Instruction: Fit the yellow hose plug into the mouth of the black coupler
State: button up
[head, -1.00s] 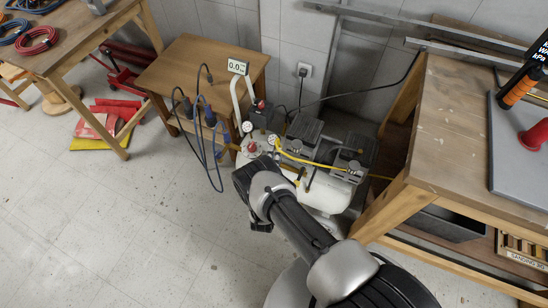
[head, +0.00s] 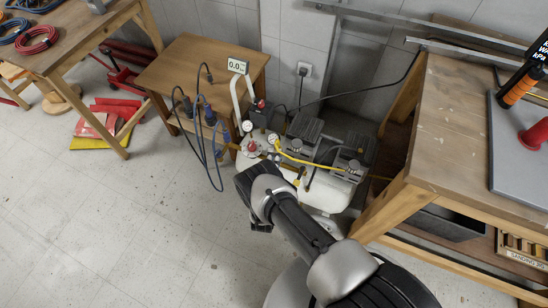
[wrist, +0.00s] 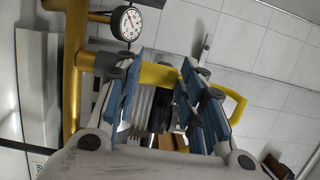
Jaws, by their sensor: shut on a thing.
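In the wrist view my gripper (wrist: 162,70) has its blue-padded fingers on both sides of a yellow piece (wrist: 156,76), which I take to be the hose plug, and is shut on it. A yellow loop of hose (wrist: 238,102) curves out past the right finger. In the head view my gripper (head: 255,197) is in front of the compressor, its fingertips hidden by its own body. The yellow hose (head: 312,161) runs across the compressor top.
The white compressor (head: 328,196) has gauges and a red knob (head: 251,146). A gauge (wrist: 127,22) and a thick yellow pipe (wrist: 74,85) are close to the left finger. Wooden benches stand left and right (head: 445,150). Open floor (head: 140,230) lies left of my arm.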

jog(key=shift+f, duration=0.55)
jog(key=shift+f, duration=0.2)
jog(key=o, duration=1.1)
jog(key=shift+f, duration=0.1)
jog(key=s, duration=0.8)
jog(key=s+a, duration=0.1)
jog(key=s, duration=0.3)
